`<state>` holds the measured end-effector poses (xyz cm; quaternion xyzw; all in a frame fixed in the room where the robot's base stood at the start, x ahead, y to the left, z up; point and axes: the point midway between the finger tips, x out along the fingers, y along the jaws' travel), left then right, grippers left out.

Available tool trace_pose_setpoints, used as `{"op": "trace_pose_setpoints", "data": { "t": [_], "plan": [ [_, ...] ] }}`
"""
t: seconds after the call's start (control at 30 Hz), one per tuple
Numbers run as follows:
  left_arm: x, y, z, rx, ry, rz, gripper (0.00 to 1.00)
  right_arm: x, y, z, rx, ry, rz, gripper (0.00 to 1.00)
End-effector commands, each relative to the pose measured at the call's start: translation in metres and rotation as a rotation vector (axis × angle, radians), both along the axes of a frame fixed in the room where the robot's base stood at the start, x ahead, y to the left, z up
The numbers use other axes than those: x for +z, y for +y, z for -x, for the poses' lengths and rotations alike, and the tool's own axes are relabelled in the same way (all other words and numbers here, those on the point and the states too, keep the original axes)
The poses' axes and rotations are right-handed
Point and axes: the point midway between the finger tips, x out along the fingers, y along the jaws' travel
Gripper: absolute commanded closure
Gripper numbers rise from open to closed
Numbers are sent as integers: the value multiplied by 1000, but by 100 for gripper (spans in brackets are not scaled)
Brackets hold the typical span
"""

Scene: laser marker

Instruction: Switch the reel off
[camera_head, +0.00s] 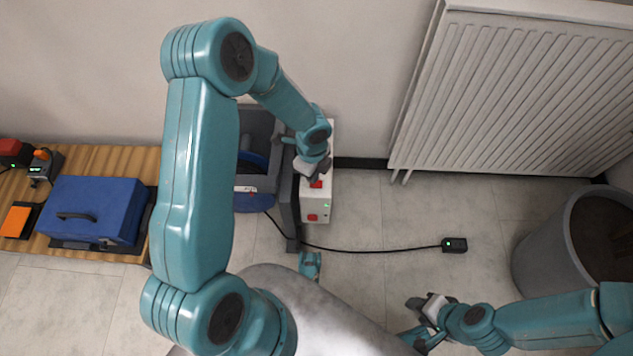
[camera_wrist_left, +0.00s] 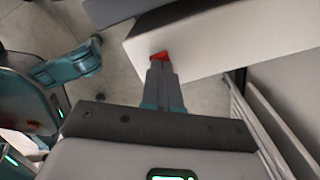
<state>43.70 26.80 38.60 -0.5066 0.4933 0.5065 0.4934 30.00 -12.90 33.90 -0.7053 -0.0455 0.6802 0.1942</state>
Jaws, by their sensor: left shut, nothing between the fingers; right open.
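The white box (camera_head: 318,207) on the floor by the wall carries two red switches and a small green light. One red switch (camera_head: 312,217) is in plain view near its front end; the other red switch (camera_head: 317,184) is farther back. Beside the box stands a grey-framed unit with a blue drum (camera_head: 250,200), which looks like the reel and is partly hidden by my left arm. My left gripper (camera_head: 315,178) is shut and empty, its tips at the farther switch. In the left wrist view the tips (camera_wrist_left: 160,64) meet or nearly meet a red switch (camera_wrist_left: 159,56); contact is unclear. My right gripper (camera_head: 428,318) is open and empty.
A black cable runs across the floor to a small black box (camera_head: 454,245) with a green light. A wooden bench (camera_head: 110,160) at left holds a blue case (camera_head: 95,205). A radiator (camera_head: 510,95) and a grey bin (camera_head: 545,255) stand at right.

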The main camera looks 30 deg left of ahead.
Motion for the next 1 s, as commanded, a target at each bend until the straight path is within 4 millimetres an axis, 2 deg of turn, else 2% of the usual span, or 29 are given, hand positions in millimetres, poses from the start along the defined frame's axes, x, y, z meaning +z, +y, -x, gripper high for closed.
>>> {"op": "trace_pose_setpoints", "data": {
  "t": [1.0],
  "plan": [
    [-9, 0, 0, 0, 0, 0, 100, -7, 0, 0, 0, 0, 0, 57]
  ]
}}
